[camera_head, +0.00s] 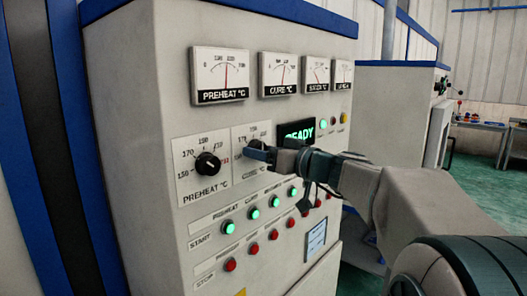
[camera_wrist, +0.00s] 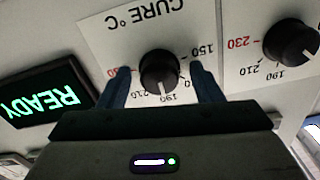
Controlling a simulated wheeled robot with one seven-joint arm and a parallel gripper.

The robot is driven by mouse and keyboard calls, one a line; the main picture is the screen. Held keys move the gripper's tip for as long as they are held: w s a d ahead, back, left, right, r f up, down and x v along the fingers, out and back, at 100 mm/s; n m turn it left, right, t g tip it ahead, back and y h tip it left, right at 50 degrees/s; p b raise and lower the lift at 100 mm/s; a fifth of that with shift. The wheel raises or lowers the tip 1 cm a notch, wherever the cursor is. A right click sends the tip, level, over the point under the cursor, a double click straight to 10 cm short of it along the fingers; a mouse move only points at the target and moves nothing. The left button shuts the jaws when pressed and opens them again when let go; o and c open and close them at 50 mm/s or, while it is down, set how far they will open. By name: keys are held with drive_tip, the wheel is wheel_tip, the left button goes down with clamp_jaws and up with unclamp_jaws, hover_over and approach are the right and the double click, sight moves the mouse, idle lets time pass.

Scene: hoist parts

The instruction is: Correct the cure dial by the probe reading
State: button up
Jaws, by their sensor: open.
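The cure dial (camera_wrist: 158,72) is a black round knob on a white scale plate, upside down in the wrist view. Its white mark points at the scale near 190. In the head view the cure plate (camera_head: 240,140) is partly hidden by my gripper (camera_head: 259,153). In the wrist view my gripper (camera_wrist: 160,80) is open, one dark blue finger on each side of the knob; I cannot tell whether they touch it. The cure gauge (camera_head: 279,73) above has its needle near mid-scale, its numbers too small to read. A small pale blue panel (camera_head: 316,240) has unreadable text.
The preheat dial (camera_head: 207,164) sits left of the cure dial, and also shows in the wrist view (camera_wrist: 290,42). A green READY display (camera_head: 297,133) is on the right. Green start buttons (camera_head: 253,213) and red stop buttons (camera_head: 252,249) lie below. The preheat gauge (camera_head: 220,75) is above.

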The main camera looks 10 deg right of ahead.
drive_tip(key=shift+c, duration=0.3)
drive_tip(key=c, duration=0.9)
drive_tip(key=shift+a+m+b, duration=0.1)
drive_tip(key=shift+m+b, duration=4.7)
drive_tip(key=shift+m, duration=0.1)
drive_tip(key=shift+c, duration=0.2)
drive_tip(key=o, duration=1)
